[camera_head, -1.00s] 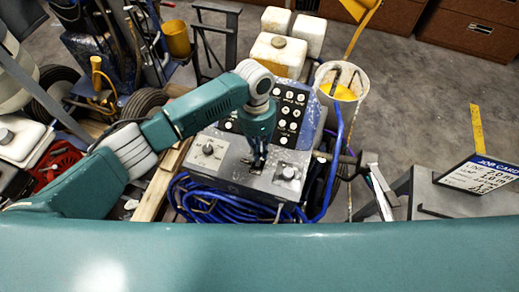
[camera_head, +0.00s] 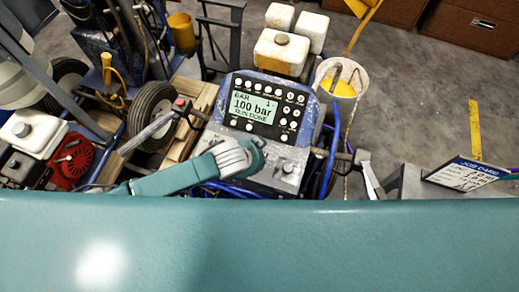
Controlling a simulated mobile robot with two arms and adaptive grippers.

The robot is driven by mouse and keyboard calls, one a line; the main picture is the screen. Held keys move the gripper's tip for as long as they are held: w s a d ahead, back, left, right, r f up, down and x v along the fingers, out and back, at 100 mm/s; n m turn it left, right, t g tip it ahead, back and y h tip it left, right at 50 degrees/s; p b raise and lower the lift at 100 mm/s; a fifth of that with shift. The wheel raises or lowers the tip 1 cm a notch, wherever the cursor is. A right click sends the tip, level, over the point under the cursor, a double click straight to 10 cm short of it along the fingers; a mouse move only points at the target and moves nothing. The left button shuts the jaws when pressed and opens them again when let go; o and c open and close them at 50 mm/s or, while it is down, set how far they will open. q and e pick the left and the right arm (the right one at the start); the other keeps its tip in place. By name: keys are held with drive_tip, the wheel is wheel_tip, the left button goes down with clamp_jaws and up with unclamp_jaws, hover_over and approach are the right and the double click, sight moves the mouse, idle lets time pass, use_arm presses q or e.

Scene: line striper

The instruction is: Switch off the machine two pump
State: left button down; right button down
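The machine's control panel (camera_head: 284,95) stands in the middle of the view, with several round buttons around its lit display (camera_head: 251,105). The display reads "BAR", "1", "100 bar" and a line that looks like "RUN DONE". Below it is a grey lower plate with a knob (camera_head: 287,168) at its right. My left arm comes in from the left and covers the left part of this plate. I cannot make out which control belongs to the pump.
A white bucket (camera_head: 358,107) with yellow paint stands right of the panel, with hoses in it. White containers (camera_head: 282,50) stand behind. A red engine (camera_head: 75,160) and wheels (camera_head: 152,115) are at the left. A job card (camera_head: 465,174) is at the right.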

use_arm(q)
drive_tip(key=shift+s+a+f+t+h+b, duration=0.1)
drive_tip(key=shift+s+f+t+h+b, duration=0.2)
drive_tip(key=shift+s+t+b, duration=0.45)
drive_tip(key=shift+w+t, duration=0.1)
drive_tip(key=shift+t, duration=0.45)
drive_tip(key=c, duration=1.7)
unclamp_jaws()
drive_tip(key=shift+c, duration=0.2)
drive_tip(key=shift+a, duration=0.1)
drive_tip(key=v, duration=1.2)
